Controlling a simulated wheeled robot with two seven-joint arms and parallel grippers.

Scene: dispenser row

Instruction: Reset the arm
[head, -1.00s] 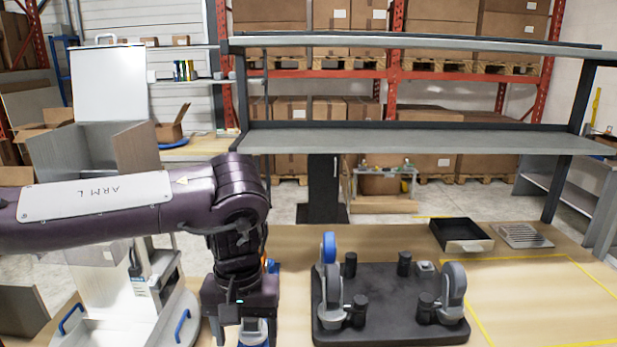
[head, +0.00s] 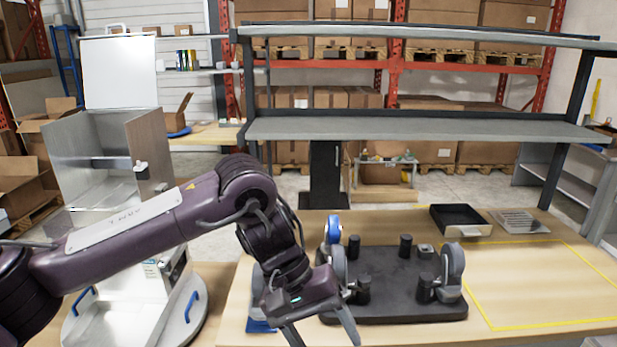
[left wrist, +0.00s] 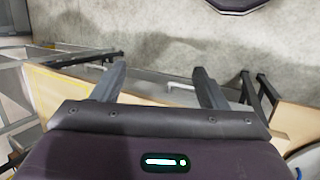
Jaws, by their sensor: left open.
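My left arm reaches in from the left in the head view. Its gripper (head: 322,334) hangs at the front edge of the wooden table, left of and in front of the black fixture plate. The two fingers are spread apart with nothing between them. In the left wrist view the same open gripper (left wrist: 160,85) points out over the grey floor, with the table edge beside it. My right gripper is not in view.
A black tray (head: 460,223) and a metal grate (head: 518,221) lie behind. A yellow-outlined area (head: 540,285) is clear. A shelf (head: 420,131) spans above.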

